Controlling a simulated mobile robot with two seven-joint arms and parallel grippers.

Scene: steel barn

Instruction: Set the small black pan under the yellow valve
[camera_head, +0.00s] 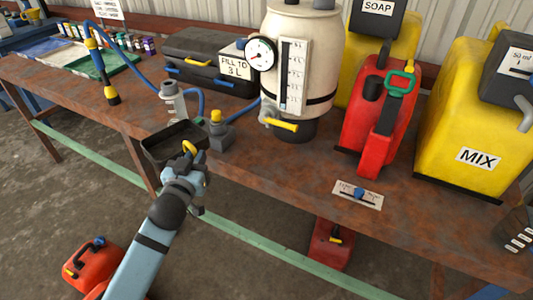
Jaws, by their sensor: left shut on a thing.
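The small black pan (168,139) is a shallow square tray at the front edge of the rusty bench, left of the cream tank. My left gripper (189,161) is shut on its near right side, beside a yellow ring-shaped part (189,148). The fingers partly hide that side, and I cannot tell whether the pan touches the bench. The yellow valve (282,124) is a lever low on the front of the cream tank (300,60), well to the right of the pan. My right gripper is not in view.
A grey-and-yellow fitting (220,130) stands between pan and tank. A metal nozzle (172,98) stands behind the pan. A red can (375,115) and a yellow MIX container (475,120) stand to the right. Bare bench (285,165) lies in front of the tank.

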